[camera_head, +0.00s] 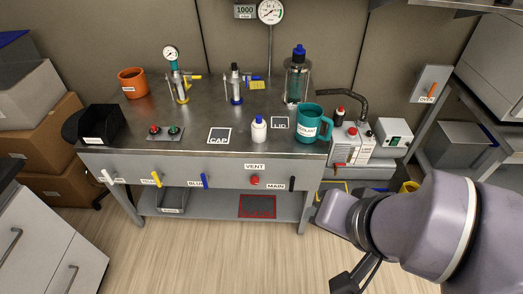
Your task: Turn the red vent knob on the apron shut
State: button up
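The red vent knob (255,181) sits on the front apron (225,171) of the steel workbench, just below a white VENT label (255,167). How far the knob is turned is too small to tell. My purple-grey arm reaches in from the lower right, in front of the bench's right end. A dark part at its end, seemingly my gripper (348,284), shows at the bottom edge, low and to the right of the knob, well apart from it. Its fingers are mostly cut off by the frame, so I cannot tell open from shut.
A black MAIN lever (292,184) is right of the knob; a blue lever (204,181) and yellow lever (156,179) are left. A teal coolant mug (308,124) stands near the bench's front edge. A pump (350,148) stands right of the bench. Floor in front is clear.

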aim_at(254, 180)
jog(key=k+j, duration=0.1)
jog(key=j, duration=0.35)
jog(key=k+j+z, duration=0.1)
jog(key=j, duration=0.35)
jog(key=k+j, duration=0.1)
jog(key=j, duration=0.35)
jog(key=i+l+u, duration=0.1)
jog(key=i+l, duration=0.3)
jog(key=i, duration=0.1)
